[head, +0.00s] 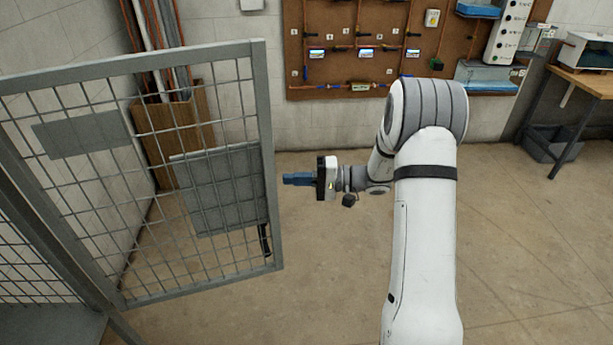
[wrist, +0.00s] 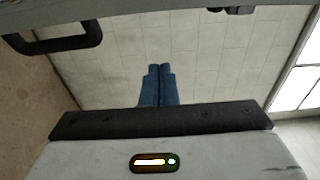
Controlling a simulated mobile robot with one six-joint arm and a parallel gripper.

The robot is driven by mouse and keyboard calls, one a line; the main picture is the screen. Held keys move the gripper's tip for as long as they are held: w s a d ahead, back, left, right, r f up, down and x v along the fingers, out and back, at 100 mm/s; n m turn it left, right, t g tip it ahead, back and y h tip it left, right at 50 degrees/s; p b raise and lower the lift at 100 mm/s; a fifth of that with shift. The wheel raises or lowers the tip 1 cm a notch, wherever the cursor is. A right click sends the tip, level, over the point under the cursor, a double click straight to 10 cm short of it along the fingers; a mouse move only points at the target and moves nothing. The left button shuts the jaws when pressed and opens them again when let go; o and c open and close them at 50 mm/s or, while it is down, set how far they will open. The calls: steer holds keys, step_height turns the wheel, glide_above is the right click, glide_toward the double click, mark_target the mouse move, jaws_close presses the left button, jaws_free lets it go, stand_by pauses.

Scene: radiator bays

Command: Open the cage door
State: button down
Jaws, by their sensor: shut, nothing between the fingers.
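The cage door (head: 268,160), a grey frame with wire mesh and a solid grey plate, stands swung out at an angle from the cage post on the left. Its black handle (head: 265,241) is low near the free right edge, partly hidden. In the wrist view the black handle (wrist: 62,44) shows at the upper left, on the grey door (wrist: 120,4). My gripper (head: 286,179) is just right of the door's free edge, with blue fingers pointing left. The fingers also show in the wrist view (wrist: 160,70), close together, empty and apart from the handle.
Cage mesh (head: 30,265) fills the lower left. Behind the door, a wooden bin (head: 150,135) holds long pipes against the wall. A pipework board (head: 340,80) hangs at the back. A workbench (head: 590,82) stands at the right. The floor right of the door is clear.

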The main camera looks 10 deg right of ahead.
steer(key=s+a+p, duration=0.2)
steer(key=s+a, duration=0.1)
steer(key=shift+s+a+p, duration=0.2)
steer(key=shift+p, duration=0.15)
